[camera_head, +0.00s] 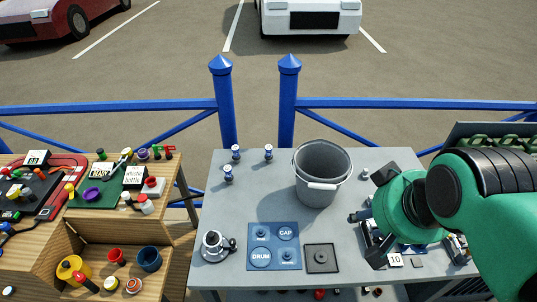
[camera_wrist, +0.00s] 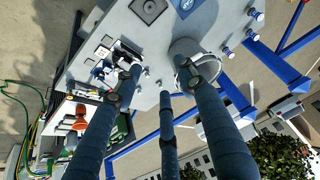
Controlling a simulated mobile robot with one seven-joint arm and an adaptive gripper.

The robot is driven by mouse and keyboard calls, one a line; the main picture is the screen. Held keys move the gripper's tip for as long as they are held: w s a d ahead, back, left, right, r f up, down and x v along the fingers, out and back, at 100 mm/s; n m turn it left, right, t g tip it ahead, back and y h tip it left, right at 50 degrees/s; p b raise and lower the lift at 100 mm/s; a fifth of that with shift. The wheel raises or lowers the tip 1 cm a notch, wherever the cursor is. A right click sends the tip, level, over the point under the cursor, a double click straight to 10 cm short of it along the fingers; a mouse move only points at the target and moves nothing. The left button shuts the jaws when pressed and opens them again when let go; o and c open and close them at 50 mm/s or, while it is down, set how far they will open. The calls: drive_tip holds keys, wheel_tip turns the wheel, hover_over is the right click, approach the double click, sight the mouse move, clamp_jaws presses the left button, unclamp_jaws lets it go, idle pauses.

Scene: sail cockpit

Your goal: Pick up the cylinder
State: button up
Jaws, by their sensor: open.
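A small pale grey piece, possibly the cylinder, stands on the grey table (camera_head: 268,210), right of the bucket in the head view (camera_head: 365,174). Several small blue-and-white upright pieces (camera_head: 236,153) stand at the table's back left and show at the upper right of the wrist view (camera_wrist: 251,34). I cannot tell for certain which is meant. My gripper (camera_wrist: 158,80) is open and empty, its long dark blue fingers spread above the table between the bucket and the tray of parts. In the head view my green arm hides it.
A grey bucket (camera_head: 321,190) stands at the back centre. A blue CAP/DRUM mat (camera_head: 272,236), a dark square plate (camera_head: 321,258) and a round metal fixture (camera_head: 214,245) lie in front. A cluttered wooden bench (camera_head: 155,225) is left, and a blue railing (camera_head: 170,103) runs behind.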

drive_tip(key=shift+o, duration=0.5)
drive_tip(key=shift+w+r, duration=0.1)
drive_tip(key=shift+r, duration=0.05)
drive_tip(key=w+a+r+n+g+p, duration=0.1)
drive_tip(key=w+a+r+p, duration=0.15)
drive_tip(key=w, duration=0.35)
drive_tip(key=w+a+r+p, duration=0.2)
drive_tip(key=w+r, duration=0.1)
drive_tip(key=w, duration=0.3)
drive_tip(key=n+g+p, duration=0.3)
drive_tip(key=g+p, duration=0.2)
drive_tip(key=p, duration=0.8)
hover_over(228, 169)
wheel_tip(228, 169, down, 20)
drive_tip(key=f, duration=0.1)
drive_tip(key=shift+r, duration=0.25)
drive_tip(key=shift+f+b, duration=0.3)
drive_tip(key=shift+f, duration=4)
